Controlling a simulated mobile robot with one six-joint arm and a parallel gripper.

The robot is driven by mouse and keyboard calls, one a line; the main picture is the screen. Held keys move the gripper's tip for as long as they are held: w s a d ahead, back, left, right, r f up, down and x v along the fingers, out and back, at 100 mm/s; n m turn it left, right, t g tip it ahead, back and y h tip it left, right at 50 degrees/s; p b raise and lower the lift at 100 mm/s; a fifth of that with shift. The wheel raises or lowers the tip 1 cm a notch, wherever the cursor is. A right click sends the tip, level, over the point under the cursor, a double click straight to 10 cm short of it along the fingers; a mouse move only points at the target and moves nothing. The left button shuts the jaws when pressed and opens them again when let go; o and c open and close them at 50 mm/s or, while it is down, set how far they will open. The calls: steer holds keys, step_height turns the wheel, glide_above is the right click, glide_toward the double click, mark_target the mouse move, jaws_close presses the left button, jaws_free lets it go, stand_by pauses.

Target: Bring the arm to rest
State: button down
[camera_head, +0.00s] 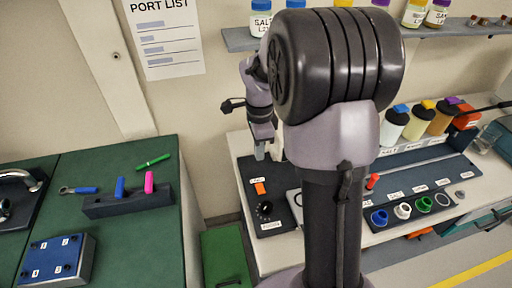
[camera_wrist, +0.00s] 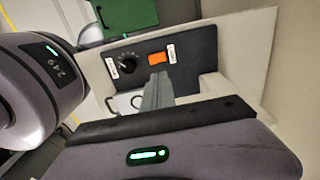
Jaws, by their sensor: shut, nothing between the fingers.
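My arm stands raised in the middle of the head view, with its large dark joint and grey link in front of the wall and part of the white bench. My gripper (camera_head: 261,152) shows small beside the arm, pointing down above the bench's left end. In the wrist view the gripper (camera_wrist: 157,82) shows as two grey fingers held together, with nothing between them. Beyond the fingertips is a dark control panel (camera_wrist: 190,50) with an orange switch (camera_wrist: 162,58) and a black knob (camera_wrist: 127,65). I cannot tell how far the fingers are above the panel.
A green table (camera_head: 130,235) at left holds a tool block (camera_head: 100,206), a blue numbered box (camera_head: 55,262) and a green pen (camera_head: 153,161). The white bench (camera_head: 400,222) at right carries bottles (camera_head: 392,126) and coloured ports (camera_head: 402,210). A shelf (camera_head: 240,40) with jars runs above.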

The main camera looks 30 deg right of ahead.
steer(key=s+a+r+n+t+y+b, duration=0.1)
steer(key=s+a+r+n+t+b, duration=0.1)
steer(key=s+a+n, duration=0.6)
steer(key=s+a+r+n+t+y+b, duration=0.1)
steer(key=s+a+r+n+t+b, duration=0.2)
steer(key=s+a+r+n, duration=0.2)
steer(key=s+a+n, duration=0.3)
steer(key=s+a, duration=0.2)
steer(key=s, duration=0.1)
steer(key=shift+s+r+n+t, duration=0.35)
steer(key=shift+n+t, duration=0.05)
